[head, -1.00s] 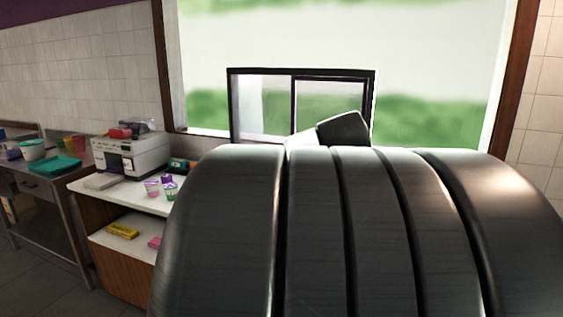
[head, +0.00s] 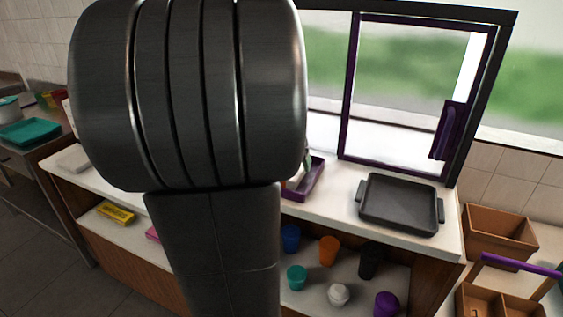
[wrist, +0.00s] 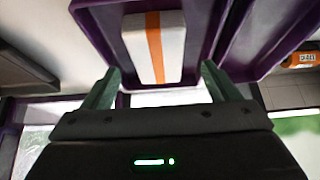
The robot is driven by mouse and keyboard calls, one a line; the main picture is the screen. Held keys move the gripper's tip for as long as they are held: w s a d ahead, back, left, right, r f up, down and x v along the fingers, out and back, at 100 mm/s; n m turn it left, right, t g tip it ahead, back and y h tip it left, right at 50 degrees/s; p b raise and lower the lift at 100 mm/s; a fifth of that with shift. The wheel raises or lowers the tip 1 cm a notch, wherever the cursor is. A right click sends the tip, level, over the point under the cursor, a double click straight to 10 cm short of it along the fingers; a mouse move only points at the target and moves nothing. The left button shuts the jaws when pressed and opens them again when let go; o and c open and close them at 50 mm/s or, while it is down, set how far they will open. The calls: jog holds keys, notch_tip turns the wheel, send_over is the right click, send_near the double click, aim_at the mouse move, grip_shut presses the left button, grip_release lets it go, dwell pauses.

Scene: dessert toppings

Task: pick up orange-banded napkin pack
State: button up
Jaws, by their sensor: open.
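The napkin pack (wrist: 142,48) is white with an orange band across it. It lies in a purple tray (wrist: 97,30) in the wrist view. My gripper (wrist: 160,70) is open, with a green finger to either side of the pack's near end in the picture. Nothing is held, and I cannot tell how much gap remains between fingers and pack. In the head view, my arm hides most of the gripper and the pack. Part of a purple tray (head: 308,182) shows on the white counter beside my arm.
A dark two-handled tray (head: 400,203) sits on the counter, right of the purple tray. A purple-framed window (head: 348,90) stands behind. Several cups, one orange (head: 328,250), stand on the shelf below. A wooden crate (head: 500,235) is at the right. An orange-labelled item (wrist: 302,59) lies beside the tray.

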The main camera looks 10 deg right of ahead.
jog(key=x, duration=0.4)
jog(key=shift+s+d, duration=0.1)
jog(key=shift+f, duration=0.2)
dwell(0.6)
jog(key=c, duration=1.1)
